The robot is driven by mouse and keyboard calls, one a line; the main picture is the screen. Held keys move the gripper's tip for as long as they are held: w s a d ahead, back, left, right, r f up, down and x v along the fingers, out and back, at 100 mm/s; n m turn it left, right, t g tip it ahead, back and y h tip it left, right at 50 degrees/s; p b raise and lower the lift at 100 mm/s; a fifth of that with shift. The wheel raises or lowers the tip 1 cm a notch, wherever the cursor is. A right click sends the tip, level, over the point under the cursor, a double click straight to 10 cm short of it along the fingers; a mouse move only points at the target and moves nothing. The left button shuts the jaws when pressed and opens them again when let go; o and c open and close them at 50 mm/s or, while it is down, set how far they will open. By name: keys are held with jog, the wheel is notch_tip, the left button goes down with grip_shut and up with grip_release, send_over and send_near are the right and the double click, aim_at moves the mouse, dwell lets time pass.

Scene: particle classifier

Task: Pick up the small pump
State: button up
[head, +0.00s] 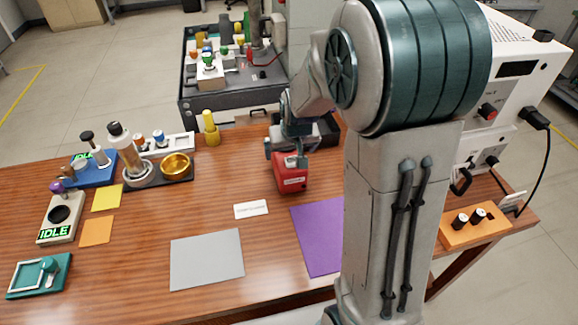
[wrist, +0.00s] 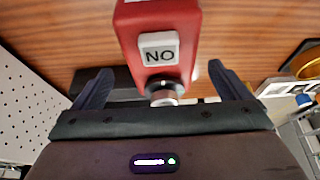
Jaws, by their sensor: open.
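A red block-shaped device (head: 291,178), perhaps the small pump, stands on the wooden table in the head view. In the wrist view the red device (wrist: 185,20) shows a white label reading "NO" and a round metal fitting at its near end. My gripper (head: 286,152) is at the device's far upper side in the head view. In the wrist view my gripper (wrist: 160,72) is open, one dark finger on each side of the fitting. I cannot tell whether the fingers touch it. My arm hides part of the table on the right.
A dark tray (head: 322,130) lies behind the device. A purple mat (head: 318,235), a grey mat (head: 207,260) and a white card (head: 251,209) lie in front. A gold bowl (head: 176,165) and instruments stand left. A white machine (head: 515,60) stands right.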

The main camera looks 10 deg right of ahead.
aim_at(288, 154)
jog(key=shift+x, duration=2.75)
jog(key=shift+a+r, duration=0.1)
jog(key=shift+a, duration=0.05)
jog(key=c, duration=1.5)
jog(key=shift+c, duration=0.2)
